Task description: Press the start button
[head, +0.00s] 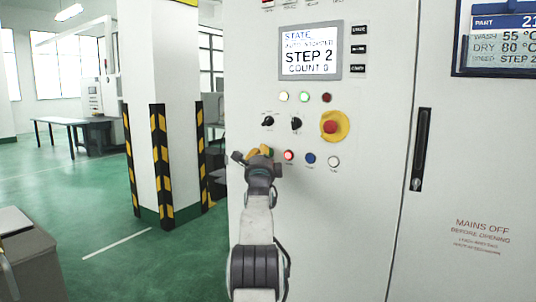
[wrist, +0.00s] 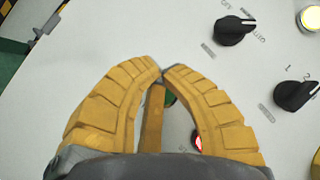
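The control panel (head: 380,200) is a white cabinet front with a row of push buttons. My gripper (head: 260,150) is in front of the left end of that row. In the wrist view its two yellow ribbed fingers (wrist: 161,73) are closed with their tips together, and nothing is held. A small piece of a green button (wrist: 170,98) shows between the fingers; the rest is hidden, and its label cannot be read. I cannot tell whether the gripper touches it. A lit red button (head: 288,155) is just to the right and is partly visible in the wrist view (wrist: 197,142).
A blue button (head: 310,158) and a white button (head: 334,161) continue the row. Above are two black rotary knobs (head: 267,121) (head: 296,123) and a red emergency stop (head: 331,127) on yellow. The display (head: 310,50) reads STEP 2, COUNT 0. A striped pillar (head: 162,150) stands left.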

